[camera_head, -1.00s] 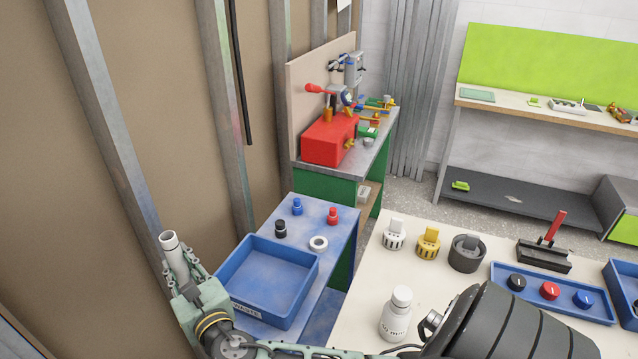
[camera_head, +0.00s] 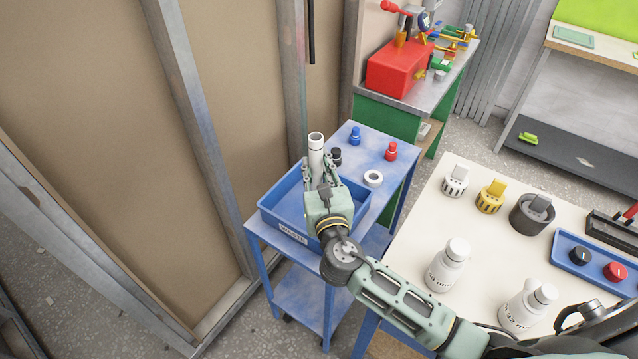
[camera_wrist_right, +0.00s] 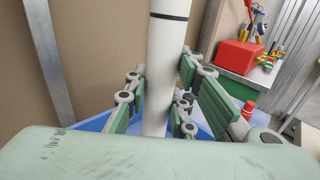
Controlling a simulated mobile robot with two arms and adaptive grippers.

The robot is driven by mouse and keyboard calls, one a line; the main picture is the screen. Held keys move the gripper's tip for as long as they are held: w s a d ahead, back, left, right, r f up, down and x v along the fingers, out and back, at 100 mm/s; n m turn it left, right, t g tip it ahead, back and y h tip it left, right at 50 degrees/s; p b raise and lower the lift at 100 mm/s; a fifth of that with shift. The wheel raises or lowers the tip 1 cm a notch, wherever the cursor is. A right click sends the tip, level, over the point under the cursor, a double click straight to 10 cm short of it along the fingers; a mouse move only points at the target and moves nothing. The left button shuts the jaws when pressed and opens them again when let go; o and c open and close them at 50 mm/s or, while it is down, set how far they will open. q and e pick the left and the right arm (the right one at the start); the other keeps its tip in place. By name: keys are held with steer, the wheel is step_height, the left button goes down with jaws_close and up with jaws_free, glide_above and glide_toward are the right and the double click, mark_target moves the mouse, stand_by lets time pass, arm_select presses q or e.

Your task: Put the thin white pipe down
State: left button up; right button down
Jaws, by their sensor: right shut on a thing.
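The thin white pipe (camera_head: 316,156) stands upright in my right gripper (camera_head: 319,184), with its open top end showing in the head view. The right gripper is shut on it above the blue waste tray (camera_head: 284,222). In the right wrist view the pipe (camera_wrist_right: 168,50) runs upright between the fingers and has a dark ring near its top. Its lower end is hidden, so I cannot tell if it touches the tray. My left gripper is not in view.
The tray is on a blue cart (camera_head: 375,213) with a blue cap (camera_head: 355,137), a red cap (camera_head: 391,151), a black cap (camera_head: 336,156) and a white ring (camera_head: 373,178). A cream table (camera_head: 425,217) with white bottles (camera_head: 448,265) stands at the right. A wall is at the left.

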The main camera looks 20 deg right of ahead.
mark_target(317, 184)
step_height(317, 184, down, 4)
steer(key=shift+r+b, duration=0.25)
steer(key=shift+b, duration=0.05)
steer(key=shift+f, duration=0.35)
steer(key=c, duration=1.5)
jaws_free()
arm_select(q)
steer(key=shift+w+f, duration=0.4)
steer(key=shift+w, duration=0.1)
